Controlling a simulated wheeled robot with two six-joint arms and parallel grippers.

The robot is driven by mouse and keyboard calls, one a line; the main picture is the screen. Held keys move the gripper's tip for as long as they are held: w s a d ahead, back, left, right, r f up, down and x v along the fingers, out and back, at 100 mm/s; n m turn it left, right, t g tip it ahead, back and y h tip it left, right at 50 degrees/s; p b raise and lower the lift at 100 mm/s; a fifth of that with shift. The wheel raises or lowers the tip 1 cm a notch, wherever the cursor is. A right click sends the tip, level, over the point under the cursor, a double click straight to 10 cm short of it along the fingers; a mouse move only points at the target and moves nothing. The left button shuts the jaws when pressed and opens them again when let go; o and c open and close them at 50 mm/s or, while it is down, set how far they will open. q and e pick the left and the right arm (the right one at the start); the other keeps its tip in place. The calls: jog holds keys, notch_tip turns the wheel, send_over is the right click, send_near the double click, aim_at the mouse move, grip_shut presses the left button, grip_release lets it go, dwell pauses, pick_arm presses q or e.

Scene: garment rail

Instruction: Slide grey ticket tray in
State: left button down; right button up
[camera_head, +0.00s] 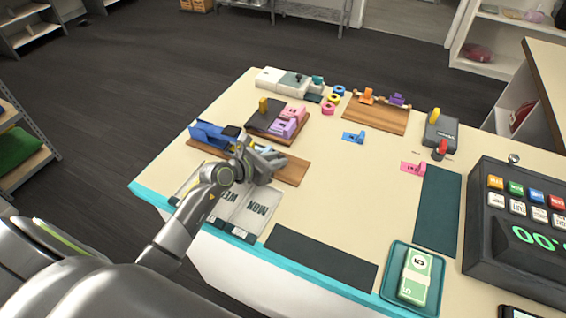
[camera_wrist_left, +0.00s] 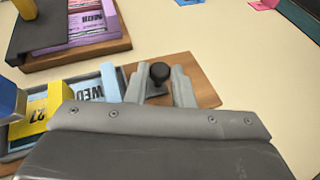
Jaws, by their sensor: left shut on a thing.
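The grey ticket tray (camera_wrist_left: 112,82) lies on a wooden base (camera_wrist_left: 205,92). It holds a light blue ticket marked WED (camera_wrist_left: 84,90) and a yellow ticket (camera_wrist_left: 52,100). A black round knob (camera_wrist_left: 159,73) stands between the two grey fingers of my left gripper (camera_wrist_left: 160,88), which are shut on it at the tray's end. In the head view my left gripper (camera_head: 264,161) sits over the wooden base (camera_head: 291,172) and hides most of the tray. A blue holder (camera_head: 210,132) is at the base's left end. My right gripper is not in view.
Behind is a dark tray unit (camera_head: 264,117) with pink tickets (camera_head: 288,122) on wood. A dark mat (camera_head: 320,258), a teal cash tray (camera_head: 388,268) and a register (camera_head: 500,240) are right. The table's middle is mostly clear.

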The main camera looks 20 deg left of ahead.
pick_arm(q)
jog(key=shift+a, duration=0.1)
jog(key=c, duration=1.6)
grip_release()
jog(key=shift+o, duration=0.2)
jog(key=shift+a, duration=0.2)
jog(key=b+v, duration=0.1)
jog(key=v, duration=1.6)
jog(key=shift+s, duration=0.3)
